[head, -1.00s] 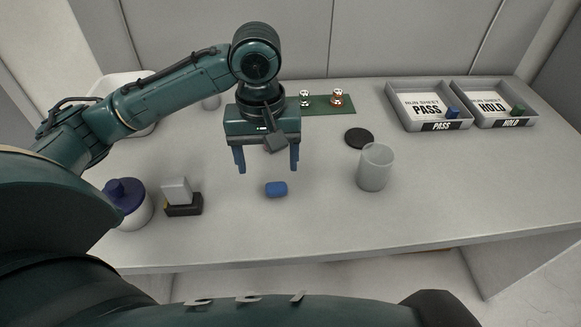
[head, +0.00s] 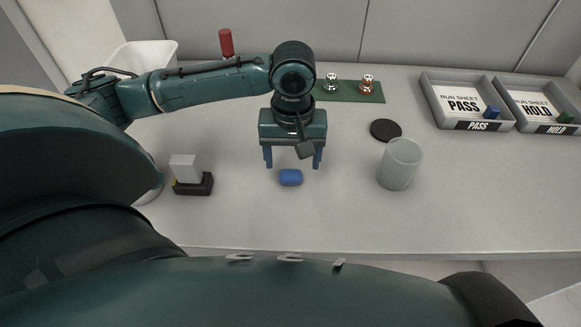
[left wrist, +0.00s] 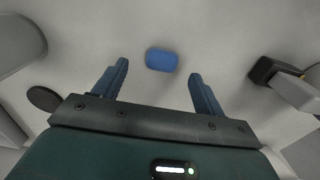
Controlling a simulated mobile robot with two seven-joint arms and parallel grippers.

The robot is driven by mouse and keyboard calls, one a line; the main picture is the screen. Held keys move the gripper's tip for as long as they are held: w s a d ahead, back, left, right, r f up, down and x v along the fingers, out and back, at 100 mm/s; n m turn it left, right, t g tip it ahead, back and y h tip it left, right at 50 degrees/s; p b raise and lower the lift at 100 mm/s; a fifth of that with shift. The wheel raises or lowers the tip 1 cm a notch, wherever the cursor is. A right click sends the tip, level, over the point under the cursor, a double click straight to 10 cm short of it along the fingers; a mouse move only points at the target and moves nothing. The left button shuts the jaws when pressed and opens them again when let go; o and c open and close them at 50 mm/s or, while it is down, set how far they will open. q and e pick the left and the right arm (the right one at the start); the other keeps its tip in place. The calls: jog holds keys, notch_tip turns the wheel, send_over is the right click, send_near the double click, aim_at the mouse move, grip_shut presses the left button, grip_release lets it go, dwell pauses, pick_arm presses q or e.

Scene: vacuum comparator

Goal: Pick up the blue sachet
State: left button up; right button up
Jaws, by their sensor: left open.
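The blue sachet (head: 290,177) is a small rounded blue packet lying flat on the table. My left gripper (head: 292,163) is open and empty, pointing down, with its two blue fingers spread. In the head view the sachet shows between and just in front of the fingers. In the left wrist view the sachet (left wrist: 161,60) lies beyond the fingertips, between their lines, and nothing touches it. My right gripper is in neither view.
A clear cup (head: 400,164) and black disc (head: 385,130) stand right of the sachet. A black block with a grey-white top (head: 185,168) stands left. PASS (head: 477,126) and HOLD (head: 556,130) trays sit back right. A green mat (head: 347,97) lies behind. Table around the sachet is clear.

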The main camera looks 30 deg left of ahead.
pick_arm(q)
jog(key=f, duration=0.4)
jog(key=shift+a+b, duration=0.25)
jog(key=shift+b, duration=0.05)
jog(key=shift+c, duration=0.5)
jog(key=c, duration=1)
